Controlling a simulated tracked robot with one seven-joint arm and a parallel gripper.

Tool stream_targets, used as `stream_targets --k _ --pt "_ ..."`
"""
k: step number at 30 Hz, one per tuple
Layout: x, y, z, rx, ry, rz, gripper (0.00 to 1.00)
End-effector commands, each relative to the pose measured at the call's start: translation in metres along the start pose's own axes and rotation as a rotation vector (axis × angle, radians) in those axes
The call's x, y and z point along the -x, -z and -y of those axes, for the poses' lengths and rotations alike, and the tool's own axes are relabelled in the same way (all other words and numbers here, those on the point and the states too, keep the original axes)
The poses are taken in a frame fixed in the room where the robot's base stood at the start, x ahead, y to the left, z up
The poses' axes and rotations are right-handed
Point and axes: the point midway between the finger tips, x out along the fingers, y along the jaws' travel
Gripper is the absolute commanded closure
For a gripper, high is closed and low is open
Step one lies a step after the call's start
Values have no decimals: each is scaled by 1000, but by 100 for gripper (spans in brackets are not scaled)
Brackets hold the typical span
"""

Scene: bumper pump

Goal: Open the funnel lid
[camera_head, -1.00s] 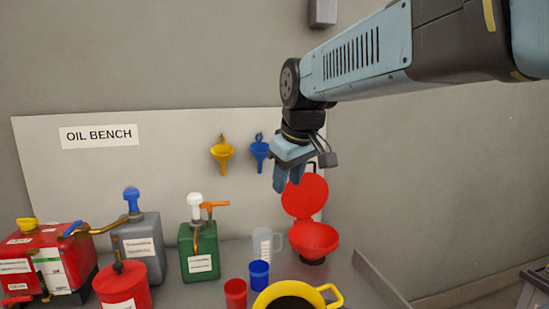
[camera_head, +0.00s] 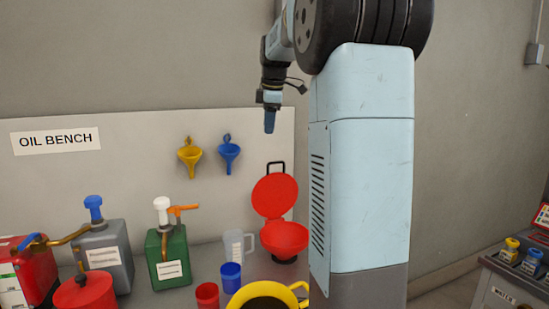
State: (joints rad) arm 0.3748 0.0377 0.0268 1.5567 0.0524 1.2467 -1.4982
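The red funnel (camera_head: 286,238) stands on the bench at the right, its wide bowl facing up. Its round red lid (camera_head: 274,195) stands upright at the back of the bowl, swung open, with a dark wire handle above it. My gripper (camera_head: 270,122) hangs in the air above the lid, pointing down and clear of it.
A clear jug (camera_head: 236,246), blue cup (camera_head: 231,276), red cup (camera_head: 207,295) and yellow-rimmed pan (camera_head: 268,290) crowd the bench by the funnel. A green pump can (camera_head: 168,258) stands left. Yellow (camera_head: 190,156) and blue (camera_head: 229,153) funnels hang on the backboard.

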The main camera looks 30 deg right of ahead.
Motion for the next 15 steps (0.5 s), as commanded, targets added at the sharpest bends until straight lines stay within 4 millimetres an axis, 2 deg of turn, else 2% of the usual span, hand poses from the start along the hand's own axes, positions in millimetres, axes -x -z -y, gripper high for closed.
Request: stream_targets --k 1,6,10,15 --pt "-5 -8 -15 34 7 2 62" --pt "-16 -29 -51 162 26 3 62" --pt "-23 -41 -68 227 35 2 62" --pt "-27 -46 -76 265 40 0 62"
